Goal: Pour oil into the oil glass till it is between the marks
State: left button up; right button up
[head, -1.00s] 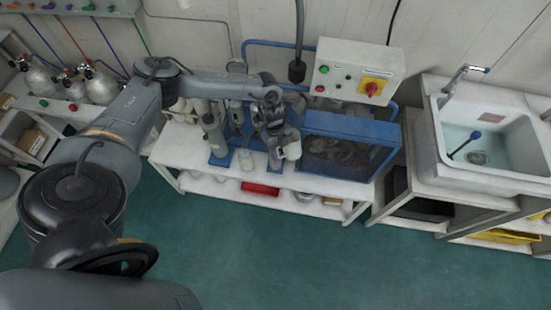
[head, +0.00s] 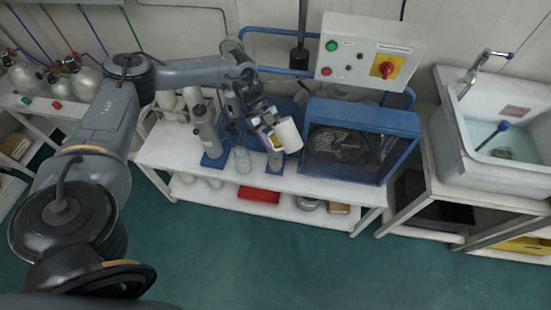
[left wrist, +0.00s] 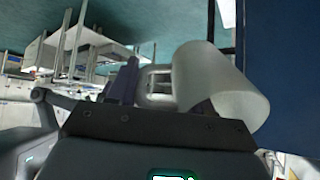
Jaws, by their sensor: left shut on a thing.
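My left gripper (head: 268,122) is shut on a white jug (head: 288,135) and holds it tilted above the bench, just left of the blue-framed compressor. In the left wrist view the jug (left wrist: 215,85) is a pale cylinder with a handle beside my dark finger (left wrist: 124,84). A small yellowish patch (head: 276,142) shows at the jug's left edge; I cannot tell whether it is oil. A clear vessel (head: 243,160) stands on the bench left of the jug. I cannot make out which part is the oil glass, its marks or its level. My right gripper is not in view.
The blue-framed compressor (head: 358,140) stands close right of the jug. A control box (head: 368,50) with a red switch hangs above. Grey filter cylinders (head: 206,132) stand left of the gripper. A sink (head: 500,130) is at the right. The white bench (head: 320,187) has a narrow free front strip.

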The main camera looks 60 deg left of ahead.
pick_arm(q)
jog(key=shift+r+h+b, duration=0.1)
jog(key=shift+h+b, duration=0.2)
jog(key=shift+b, duration=0.2)
jog(key=shift+r+h+b, duration=0.15)
jog(key=shift+h+b, duration=0.15)
jog(key=shift+b, duration=0.25)
jog(key=shift+r+b, duration=0.1)
jog(key=shift+b, duration=0.25)
jog(key=h+b, duration=0.1)
jog(key=b, duration=0.2)
jog(key=shift+h, duration=0.3)
jog(key=shift+d+f+b, duration=0.15)
jog(key=shift+f+b, duration=0.05)
jog(key=shift+b, duration=0.3)
jog(key=shift+w+d+f+h+b, duration=0.1)
jog(key=shift+d+h+b, duration=0.2)
jog(key=shift+b, duration=0.25)
dwell(0.7)
